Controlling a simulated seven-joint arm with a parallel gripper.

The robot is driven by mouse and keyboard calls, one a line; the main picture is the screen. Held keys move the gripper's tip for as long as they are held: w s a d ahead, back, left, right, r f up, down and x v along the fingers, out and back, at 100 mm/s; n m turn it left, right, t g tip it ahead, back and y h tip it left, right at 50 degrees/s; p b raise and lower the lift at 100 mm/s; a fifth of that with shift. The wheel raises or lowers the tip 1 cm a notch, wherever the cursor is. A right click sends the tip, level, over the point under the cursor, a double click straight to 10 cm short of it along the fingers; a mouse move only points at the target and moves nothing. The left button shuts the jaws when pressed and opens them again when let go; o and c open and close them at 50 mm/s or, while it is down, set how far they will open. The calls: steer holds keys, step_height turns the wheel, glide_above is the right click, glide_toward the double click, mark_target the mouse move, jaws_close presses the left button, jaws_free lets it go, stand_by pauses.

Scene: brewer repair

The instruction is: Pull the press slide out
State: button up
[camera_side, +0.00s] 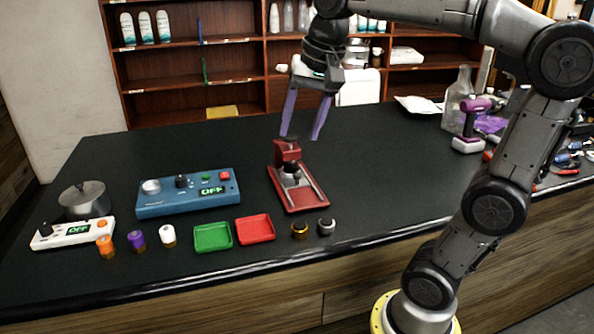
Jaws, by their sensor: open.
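A red press (288,152) stands on the dark table near the middle, with a red base that has two light rails (303,190) running toward the front edge. A small silvery part sits between the rails just in front of the press's upright block. Which part is the slide cannot be told for sure. My gripper (301,137) is open, its two purple fingers pointing down.
A green tray (213,237), a red tray (256,229) and two small round parts (313,229) lie in front. A blue console (187,192), a white scale (73,233) and several small capped bottles stand left. A purple drill (470,125) stands right. The table behind the press is clear.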

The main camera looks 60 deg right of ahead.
steer(key=w+d+m+g, duration=0.1)
steer(key=w+d+m, duration=0.2)
steer(key=w+d, duration=0.3)
steer(key=m+g, duration=0.2)
steer(key=m, duration=0.2)
glide_above(298, 174)
step_height(298, 174, down, 9)
steer(key=shift+y, duration=0.3)
step_height(298, 174, down, 14)
steer(key=shift+w+a+r, duration=0.1)
steer(key=shift+r, duration=0.1)
steer(key=shift+c, duration=0.2)
jaws_close()
